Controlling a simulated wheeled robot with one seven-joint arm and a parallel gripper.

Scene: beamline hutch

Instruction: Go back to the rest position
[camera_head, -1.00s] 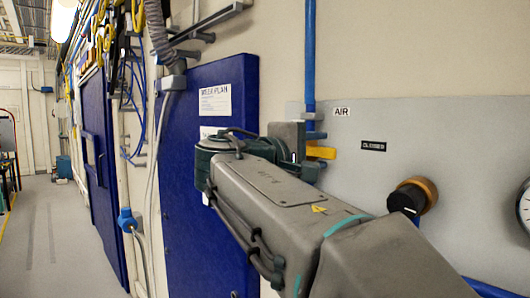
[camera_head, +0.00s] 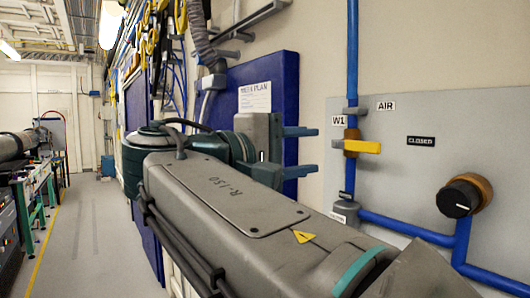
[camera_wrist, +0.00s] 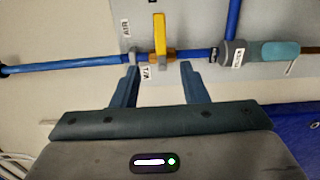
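My gripper (camera_head: 306,151) is in front of the wall panel, its two fingers pointing right toward the yellow valve handle (camera_head: 362,147). The fingers are apart with nothing between them, and a gap shows between their tips and the handle. In the wrist view my gripper (camera_wrist: 160,84) is also open and empty, and the yellow handle (camera_wrist: 159,38) lies beyond the fingertips. The handle sits on a brass valve on the blue pipe, pointing right, across the vertical pipe in the head view. My arm stretches across the lower middle of the head view.
The grey panel (camera_head: 412,180) carries blue pipes, a black knob (camera_head: 458,199) and labels reading AIR, W1 and CLOSED. A blue board (camera_head: 288,100) hangs behind my gripper. A clear floor aisle (camera_head: 95,235) runs at the left, beside a bench with equipment (camera_head: 30,180).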

